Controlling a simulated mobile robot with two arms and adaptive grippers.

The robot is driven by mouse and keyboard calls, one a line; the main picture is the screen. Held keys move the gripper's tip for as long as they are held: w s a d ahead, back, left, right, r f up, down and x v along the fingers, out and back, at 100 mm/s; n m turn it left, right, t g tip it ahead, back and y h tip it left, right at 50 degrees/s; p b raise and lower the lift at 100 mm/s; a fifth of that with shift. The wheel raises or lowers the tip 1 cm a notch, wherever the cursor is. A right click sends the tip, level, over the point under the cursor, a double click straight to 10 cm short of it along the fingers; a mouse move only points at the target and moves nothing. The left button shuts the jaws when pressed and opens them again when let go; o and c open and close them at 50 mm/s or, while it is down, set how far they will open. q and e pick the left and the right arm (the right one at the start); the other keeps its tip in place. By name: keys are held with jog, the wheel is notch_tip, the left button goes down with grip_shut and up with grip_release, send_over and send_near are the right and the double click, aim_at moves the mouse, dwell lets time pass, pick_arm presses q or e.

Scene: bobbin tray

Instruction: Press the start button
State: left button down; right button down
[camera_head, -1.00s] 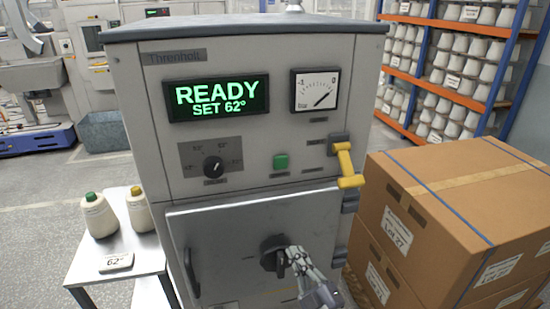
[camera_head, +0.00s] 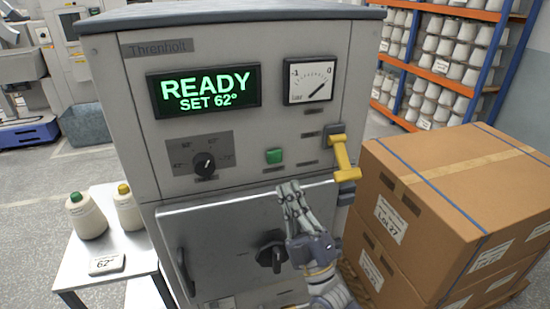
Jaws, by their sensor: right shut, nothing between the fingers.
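The green start button (camera_head: 274,156) is on the grey machine's front panel, below the gauge. It is uncovered. My right gripper (camera_head: 289,187) is shut and empty, with its fingers pointing up. In the picture its fingertips are a little below and right of the button, apart from it. My left gripper is not in view. The display (camera_head: 204,91) glows green and reads READY, SET 62°.
A yellow lever (camera_head: 343,158) sticks out right of the button. Below are a closed door (camera_head: 220,240) and its black knob (camera_head: 270,254), partly behind my arm. Cardboard boxes (camera_head: 450,190) stand right. A small table with two bobbins (camera_head: 87,217) stands left.

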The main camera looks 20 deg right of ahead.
aim_at(275, 157)
jog(key=shift+w+a+b, duration=0.15)
jog(key=shift+w+b, duration=1.95)
jog(key=shift+w, duration=2.3)
jog(key=shift+w, duration=0.1)
jog(key=shift+w, duration=0.35)
jog(key=shift+w+b, duration=0.4)
jog(key=shift+w, duration=0.05)
jog(key=shift+s, duration=0.15)
jog(key=shift+s+p, duration=0.6)
jog(key=shift+s, duration=0.15)
